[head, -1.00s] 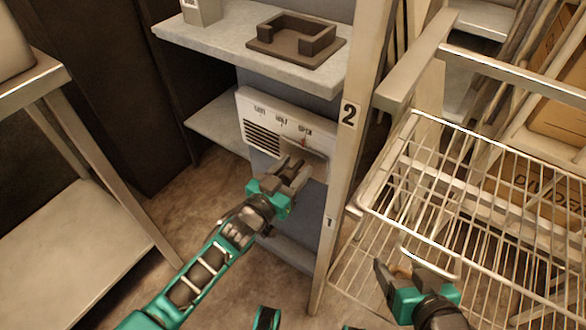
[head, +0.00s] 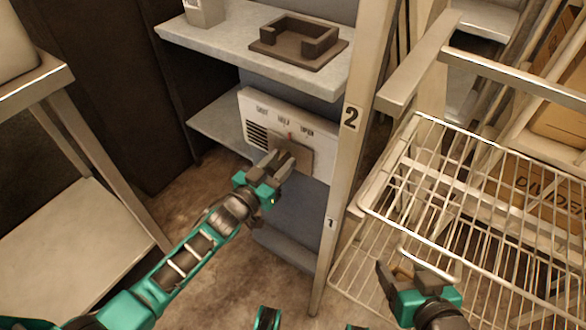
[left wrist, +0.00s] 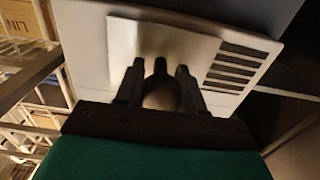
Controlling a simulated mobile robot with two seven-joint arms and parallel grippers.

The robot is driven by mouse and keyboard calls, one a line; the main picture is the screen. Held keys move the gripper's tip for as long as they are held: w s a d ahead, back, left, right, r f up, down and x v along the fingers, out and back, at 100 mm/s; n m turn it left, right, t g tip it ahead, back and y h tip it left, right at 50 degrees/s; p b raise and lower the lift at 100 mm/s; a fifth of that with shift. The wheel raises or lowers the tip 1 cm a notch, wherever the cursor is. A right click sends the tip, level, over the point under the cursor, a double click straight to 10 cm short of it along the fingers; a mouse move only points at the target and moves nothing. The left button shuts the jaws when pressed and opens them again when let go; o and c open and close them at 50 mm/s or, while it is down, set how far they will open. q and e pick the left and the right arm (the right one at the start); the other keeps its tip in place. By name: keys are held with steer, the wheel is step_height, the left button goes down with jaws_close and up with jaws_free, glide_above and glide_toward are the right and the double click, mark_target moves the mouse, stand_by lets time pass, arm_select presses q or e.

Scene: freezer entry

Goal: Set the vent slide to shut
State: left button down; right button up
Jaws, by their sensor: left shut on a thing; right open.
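The vent panel (head: 318,163) is a white plate low on the wall under the shelf, with labels reading SHUT, HALF and OPEN from left to right. Its grey metal slide (head: 304,155) has a red pointer (head: 290,136) just below and slightly right of HALF. Several louvre slots (head: 257,134) stay uncovered left of the slide. My left gripper (head: 281,161) is shut on the slide's knob, which its fingers mostly hide. In the left wrist view the dark knob (left wrist: 160,68) stands between the fingers, against the slide (left wrist: 135,42). My right gripper (head: 403,270) is open and empty by the wire rack.
A shelf (head: 225,50) with a dark open-fronted holder (head: 297,60) juts out above the panel. A post (head: 345,165) marked 2 stands right of it, then a wire rack (head: 450,180). A metal table (head: 70,235) is at left; floor between is clear.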

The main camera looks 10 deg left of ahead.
arm_select(q)
steer(key=w+a, duration=0.1)
steer(key=a, duration=0.1)
steer(key=w+a, duration=0.1)
steer(key=a, duration=0.2)
steer(key=w+a, duration=0.1)
steer(key=a, duration=0.1)
steer(key=shift+w+a+r+b, duration=0.1)
steer(key=shift+a+r+b, duration=0.05)
steer(key=shift+b, duration=0.2)
steer(key=shift+a, duration=0.2)
steer(key=shift+w+r, duration=0.1)
steer(key=shift+a, duration=0.1)
steer(key=c, duration=0.8)
jaws_free()
steer(key=shift+o, duration=0.4)
